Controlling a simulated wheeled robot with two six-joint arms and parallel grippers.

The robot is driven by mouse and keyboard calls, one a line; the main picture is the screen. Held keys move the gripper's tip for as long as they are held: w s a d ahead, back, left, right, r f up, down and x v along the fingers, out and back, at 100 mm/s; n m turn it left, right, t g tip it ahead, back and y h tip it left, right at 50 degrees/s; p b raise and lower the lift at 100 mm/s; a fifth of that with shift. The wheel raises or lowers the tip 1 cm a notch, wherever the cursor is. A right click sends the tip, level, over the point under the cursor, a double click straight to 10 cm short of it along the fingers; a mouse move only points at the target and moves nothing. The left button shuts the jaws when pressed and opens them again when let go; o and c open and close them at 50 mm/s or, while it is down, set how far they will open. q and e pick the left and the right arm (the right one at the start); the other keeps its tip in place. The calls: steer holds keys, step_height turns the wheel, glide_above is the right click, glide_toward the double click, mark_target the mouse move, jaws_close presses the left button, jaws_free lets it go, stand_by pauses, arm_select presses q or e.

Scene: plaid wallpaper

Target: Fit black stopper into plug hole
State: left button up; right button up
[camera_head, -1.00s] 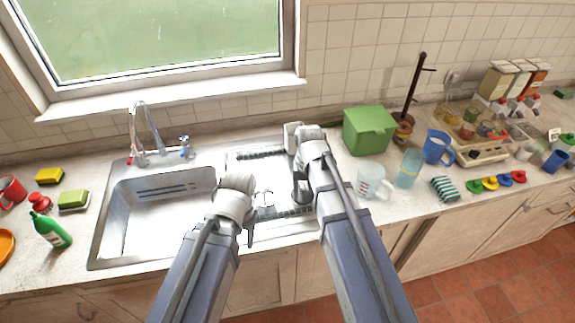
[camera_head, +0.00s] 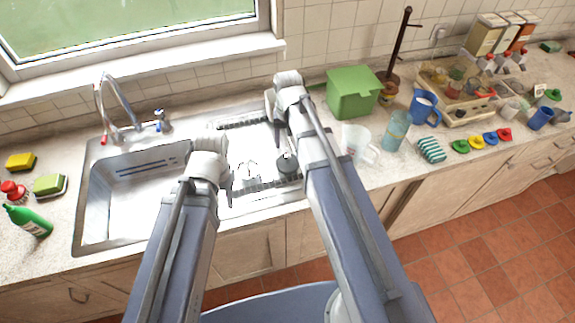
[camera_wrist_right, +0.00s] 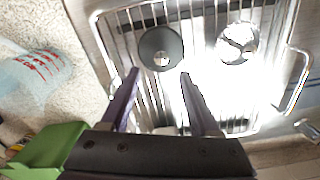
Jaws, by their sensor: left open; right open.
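The black stopper (camera_head: 288,163) lies on the wire drying rack beside the sink, close to my right forearm in the head view. In the right wrist view the stopper (camera_wrist_right: 160,48) is a dark disc with a small light centre, just beyond the fingertips and not between them. My right gripper (camera_wrist_right: 158,74) is open and empty above the rack; in the head view its wrist partly hides it. My left gripper (camera_head: 230,185) is open and empty over the rack's left side by the basin. The sink basin (camera_head: 130,200) is to the left; no plug hole shows.
A shiny round item (camera_wrist_right: 237,43) lies on the rack (camera_head: 265,187) near the stopper. A green bin (camera_head: 352,92), clear measuring jug (camera_head: 357,142) and bluish cup (camera_head: 396,130) stand right of the rack. The tap (camera_head: 118,108) rises behind the basin.

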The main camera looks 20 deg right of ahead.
mark_target(288, 156)
arm_select(q)
steer(key=shift+f+b, duration=2.6)
steer(key=shift+b, duration=0.05)
arm_select(e)
steer(key=shift+s+a+f, duration=0.1)
steer(key=shift+s+f, duration=0.05)
steer(key=shift+f, duration=0.75)
steer(key=shift+s+f, duration=0.2)
steer(key=shift+f, duration=0.65)
steer(key=shift+s+a+f, duration=0.1)
steer(key=shift+s+f, duration=0.05)
steer(key=shift+f, duration=0.75)
steer(key=shift+r, duration=0.1)
jaws_close()
